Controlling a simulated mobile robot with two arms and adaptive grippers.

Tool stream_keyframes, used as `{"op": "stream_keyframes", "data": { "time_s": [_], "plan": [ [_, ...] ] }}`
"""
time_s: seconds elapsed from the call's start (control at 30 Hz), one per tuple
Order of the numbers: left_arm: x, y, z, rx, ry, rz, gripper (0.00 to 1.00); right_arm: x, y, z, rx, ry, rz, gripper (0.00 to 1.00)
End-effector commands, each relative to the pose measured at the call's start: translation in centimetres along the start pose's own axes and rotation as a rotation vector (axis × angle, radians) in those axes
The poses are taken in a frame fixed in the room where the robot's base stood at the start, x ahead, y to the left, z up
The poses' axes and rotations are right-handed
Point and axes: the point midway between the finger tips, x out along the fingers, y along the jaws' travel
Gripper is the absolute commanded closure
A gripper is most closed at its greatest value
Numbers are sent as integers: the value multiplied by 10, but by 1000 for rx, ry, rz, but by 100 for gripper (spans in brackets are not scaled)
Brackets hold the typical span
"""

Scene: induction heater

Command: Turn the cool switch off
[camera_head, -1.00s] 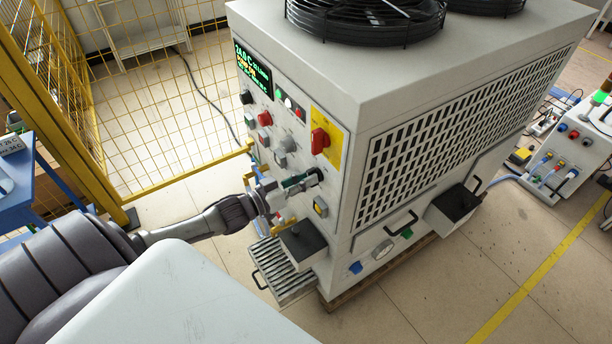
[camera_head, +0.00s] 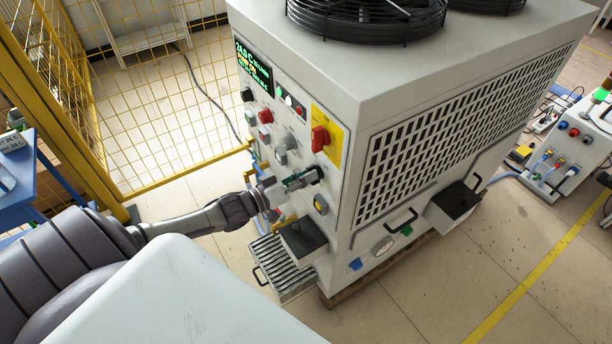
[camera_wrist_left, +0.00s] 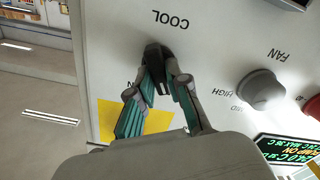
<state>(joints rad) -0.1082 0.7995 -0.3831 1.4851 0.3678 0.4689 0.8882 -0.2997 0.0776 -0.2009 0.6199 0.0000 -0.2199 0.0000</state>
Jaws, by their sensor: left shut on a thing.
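The cool switch (camera_wrist_left: 157,56) is a dark knob on the pale panel, under the upside-down word COOL in the left wrist view. My left gripper (camera_wrist_left: 161,76) is shut on it, one finger at each side. A partly covered label with a visible N lies beside the left finger; the knob's exact setting is hard to tell. In the head view, my left gripper (camera_head: 303,180) reaches the machine's front panel from the left, at the dark switch (camera_head: 317,174). My right gripper is in neither view.
A fan knob (camera_wrist_left: 262,88) and a lit green display (camera_wrist_left: 288,150) sit beside the gripper. A red rotary switch (camera_head: 320,138) on a yellow plate is above it. A dark-topped box (camera_head: 303,238) juts out below. Yellow mesh fencing (camera_head: 150,110) stands behind at left.

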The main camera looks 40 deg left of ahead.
Motion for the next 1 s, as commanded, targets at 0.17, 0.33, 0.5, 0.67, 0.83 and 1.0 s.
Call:
{"op": "stream_keyframes", "data": {
  "time_s": [0.17, 0.33, 0.5, 0.67, 0.83, 1.0],
  "plan": [
    [0, 0, 1, -2, -1, -1, 59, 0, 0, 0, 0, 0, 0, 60],
    [0, 0, 0, -1, -1, -1, 58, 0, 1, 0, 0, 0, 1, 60],
    [-2, 0, 0, -1, -1, -1, 58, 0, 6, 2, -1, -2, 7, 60],
    [-22, -1, 2, 1, -5, -2, 58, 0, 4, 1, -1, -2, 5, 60],
    [-59, -1, 2, -2, -7, -3, 58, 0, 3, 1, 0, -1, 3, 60],
    [-92, -1, 2, -1, -5, -3, 58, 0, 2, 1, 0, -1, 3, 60]
  ]
}}
